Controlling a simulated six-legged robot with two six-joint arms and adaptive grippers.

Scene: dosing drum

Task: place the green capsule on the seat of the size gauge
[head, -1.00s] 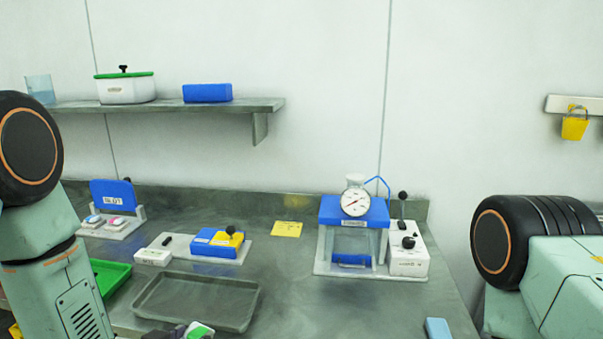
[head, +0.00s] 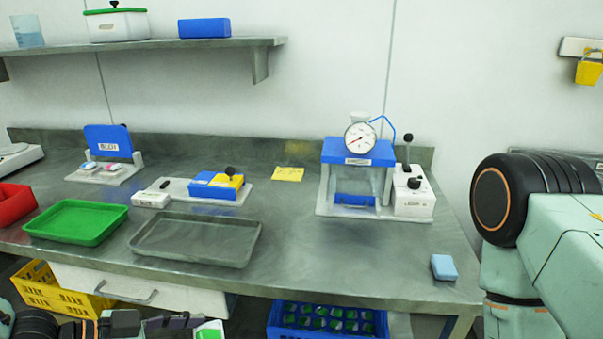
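My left gripper (head: 192,327) is low at the bottom edge, in front of the bench and far from the gauge. A green and white piece, apparently the green capsule (head: 209,330), is at its fingertips and partly cut off by the frame. My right gripper is out of view; only that arm shows at right.
A grey tray (head: 197,262) and a green tray (head: 45,229) lie on the bench's left half. A blue and yellow fixture (head: 201,192) stands behind. A light blue block (head: 444,267) lies front right. A blue crate (head: 281,333) holding several green pieces is below. Bench front centre is clear.

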